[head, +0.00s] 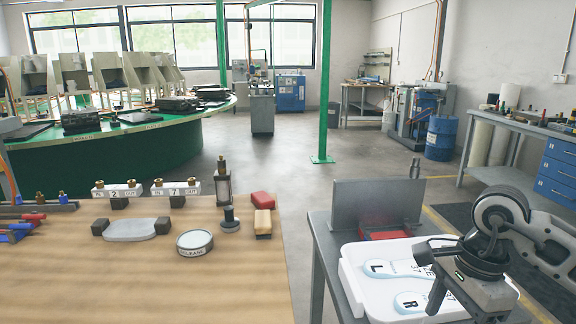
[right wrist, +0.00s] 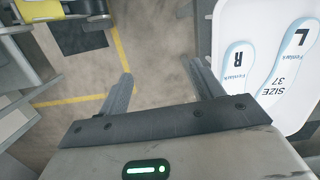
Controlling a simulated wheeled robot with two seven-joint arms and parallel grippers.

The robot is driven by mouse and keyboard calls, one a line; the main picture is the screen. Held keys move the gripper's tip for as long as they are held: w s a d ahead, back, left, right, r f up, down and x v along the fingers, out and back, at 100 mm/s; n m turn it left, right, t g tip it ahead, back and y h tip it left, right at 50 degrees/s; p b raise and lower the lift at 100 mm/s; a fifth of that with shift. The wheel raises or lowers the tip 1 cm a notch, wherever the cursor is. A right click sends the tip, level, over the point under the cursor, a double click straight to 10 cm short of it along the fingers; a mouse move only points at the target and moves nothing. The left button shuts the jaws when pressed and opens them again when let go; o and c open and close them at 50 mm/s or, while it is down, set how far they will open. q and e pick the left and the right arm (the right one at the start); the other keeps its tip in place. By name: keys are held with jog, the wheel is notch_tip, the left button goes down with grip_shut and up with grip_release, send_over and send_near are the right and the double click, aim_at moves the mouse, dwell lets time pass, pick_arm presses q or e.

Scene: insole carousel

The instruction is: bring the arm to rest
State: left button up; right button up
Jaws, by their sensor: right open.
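My right gripper (head: 430,273) is in the right part of the head view, above the white tray (head: 352,281) on the grey side stand. In the right wrist view my right gripper (right wrist: 166,84) has its two fingers wide apart with only floor showing between them. Two pale insoles lie in the tray, one marked L (head: 385,267) and one marked R (head: 408,302); my arm partly hides them. In the right wrist view the tray (right wrist: 218,40) is to the right of the fingers. My left gripper is not in view.
A grey upright plate (head: 376,204) stands behind the tray. The green carousel (head: 120,150) is beyond. Blue drawers (head: 560,170) stand at right. Middle floor is clear.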

jog(key=s+a+m+g+y, duration=0.1)
jog(key=s+a+y, duration=0.3)
jog(key=a, duration=0.5)
jog(key=s+a+m+g+y, duration=0.1)
jog(key=a+m+y, duration=0.1)
jog(key=a+y, duration=0.55)
jog(key=s+a+r+m+t+y+p, duration=0.1)
jog(key=a+r+m+t+y, duration=0.2)
jog(key=a+r+m+y, duration=0.35)
jog(key=w+d+f+m+t+h, duration=0.35)
jog(key=m+t, duration=0.45)
jog(key=m, duration=0.7)
jog(key=w+d+f+m+t+h, duration=0.25)
jog(key=m+t+h, duration=0.25)
jog(key=m+t, duration=0.65)
jog(key=s+d+f+m+g+h, duration=0.2)
jog(key=s+f+m+g+h, duration=0.1)
jog(key=f+m, duration=0.5)
jog(key=s+d+f+m+g+h+p, duration=0.1)
jog(key=s+d+f+m+g+h, duration=0.2)
jog(key=s+f+m+g, duration=0.3)
notch_tip(320, 180, down, 4)
jog(key=s+m+h, duration=0.1)
jog(key=s+m, duration=0.1)
jog(key=m, duration=0.1)
jog(key=shift+f, duration=0.15)
jog(key=shift+g, duration=0.25)
